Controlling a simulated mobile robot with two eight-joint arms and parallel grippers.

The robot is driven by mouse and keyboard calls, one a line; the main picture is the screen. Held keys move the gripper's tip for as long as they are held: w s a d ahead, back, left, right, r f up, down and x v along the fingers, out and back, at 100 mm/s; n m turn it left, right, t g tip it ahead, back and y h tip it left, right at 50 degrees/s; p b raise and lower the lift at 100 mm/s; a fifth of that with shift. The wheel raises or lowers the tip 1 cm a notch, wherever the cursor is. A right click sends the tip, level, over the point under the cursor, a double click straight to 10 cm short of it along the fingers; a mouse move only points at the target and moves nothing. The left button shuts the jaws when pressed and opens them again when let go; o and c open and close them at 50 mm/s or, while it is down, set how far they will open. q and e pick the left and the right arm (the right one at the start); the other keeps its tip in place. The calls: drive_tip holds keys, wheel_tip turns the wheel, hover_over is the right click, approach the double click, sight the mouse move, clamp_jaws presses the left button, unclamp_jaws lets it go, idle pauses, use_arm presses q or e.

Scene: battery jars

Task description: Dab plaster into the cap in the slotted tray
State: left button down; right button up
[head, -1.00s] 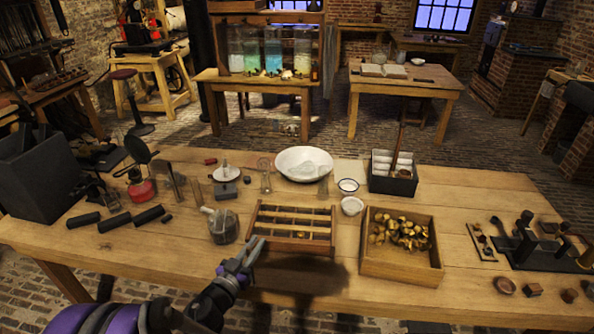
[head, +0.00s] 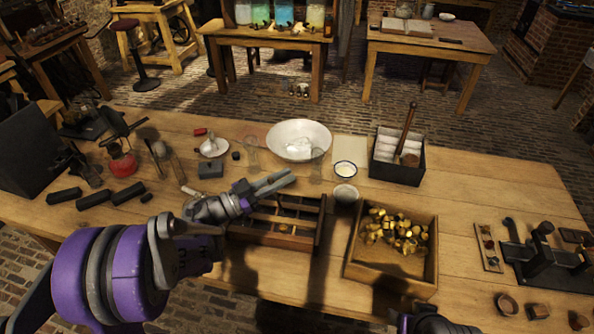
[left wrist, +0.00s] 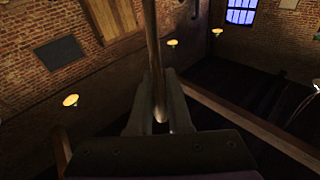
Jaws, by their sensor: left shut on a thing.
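The slotted wooden tray (head: 320,232) lies on the workbench, left of the box of brass caps. A small brass-coloured cap (head: 282,228) shows in one of its slots. My left gripper (head: 290,177) is above the tray's back edge, pointing right. In the left wrist view its fingers are shut on a thin rod-like tool (left wrist: 152,45) with a rounded end between them. What is on the tool's far end is not visible. A white bowl (head: 284,132) with a white lump, perhaps plaster, stands behind the gripper. My arm hides the tray's left part.
The wooden box (head: 390,271) of brass caps stands right of the tray. Black cylinders (head: 93,199) lie at left. Part of my right arm shows at the bottom edge.

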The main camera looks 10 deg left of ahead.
sight(276, 195)
use_arm(q)
drive_tip(key=shift+s+f+b, duration=0.1)
drive_tip(key=shift+f+b, duration=0.85)
drive_tip(key=shift+f, duration=1.55)
use_arm(e)
drive_tip(key=shift+s+f, duration=0.3)
drive_tip(key=shift+f, duration=0.35)
drive_tip(key=shift+s+f, duration=0.25)
drive_tip(key=shift+f, duration=0.35)
use_arm(q)
drive_tip(key=shift+f+b, duration=0.1)
drive_tip(key=shift+b, duration=0.45)
use_arm(e)
drive_tip(key=shift+s+f, duration=0.25)
drive_tip(key=shift+f, duration=0.55)
use_arm(q)
drive_tip(key=shift+f, duration=0.25)
use_arm(e)
drive_tip(key=shift+f, duration=0.2)
